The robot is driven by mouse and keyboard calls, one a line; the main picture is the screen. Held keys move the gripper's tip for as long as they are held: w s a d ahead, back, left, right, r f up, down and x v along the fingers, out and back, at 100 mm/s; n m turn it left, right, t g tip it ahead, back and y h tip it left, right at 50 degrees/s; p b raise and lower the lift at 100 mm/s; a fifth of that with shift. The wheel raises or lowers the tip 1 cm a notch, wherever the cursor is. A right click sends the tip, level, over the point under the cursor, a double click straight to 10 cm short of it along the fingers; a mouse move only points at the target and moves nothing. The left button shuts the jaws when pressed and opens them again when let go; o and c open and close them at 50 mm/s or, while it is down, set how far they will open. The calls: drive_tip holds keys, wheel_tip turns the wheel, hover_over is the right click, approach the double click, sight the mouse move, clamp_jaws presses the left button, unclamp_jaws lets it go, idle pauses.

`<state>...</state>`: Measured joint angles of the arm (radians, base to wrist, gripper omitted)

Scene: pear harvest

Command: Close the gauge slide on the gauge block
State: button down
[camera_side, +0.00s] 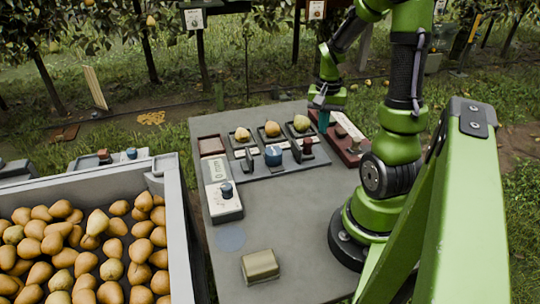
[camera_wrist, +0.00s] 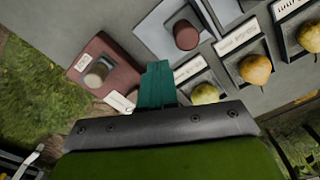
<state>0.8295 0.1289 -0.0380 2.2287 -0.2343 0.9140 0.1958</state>
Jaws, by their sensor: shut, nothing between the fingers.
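A dark red block (camera_side: 352,151) stands at the right back of the table, with a grey round knob and a pale plate on top. I take it for the gauge block, but its name is not readable. In the wrist view the red block (camera_wrist: 120,70) is left of my fingers, with its knob (camera_wrist: 97,73) upright and a pale plate (camera_wrist: 121,101) at its near end. I cannot tell how far any slide is open. My gripper (camera_side: 323,124) has its teal fingers shut and empty, pointing down beside the block's far left end. The fingers (camera_wrist: 157,70) also show in the wrist view, apart from the knob.
Left of my gripper, a grey rack (camera_side: 283,170) holds three pears, with a blue knob (camera_side: 273,155) and a dark red knob (camera_side: 308,146) in front.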

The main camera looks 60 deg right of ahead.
sight(309, 139)
drive_tip(key=shift+f, duration=0.1)
drive_tip(key=shift+f, duration=2.25)
drive_tip(key=shift+w+a, duration=1.65)
drive_tip(key=shift+w, duration=0.1)
idle(1.1)
drive_tip(key=shift+s+d, duration=0.1)
drive_tip(key=shift+s, duration=0.05)
drive_tip(key=shift+s+d, duration=0.2)
drive_tip(key=shift+r, duration=4)
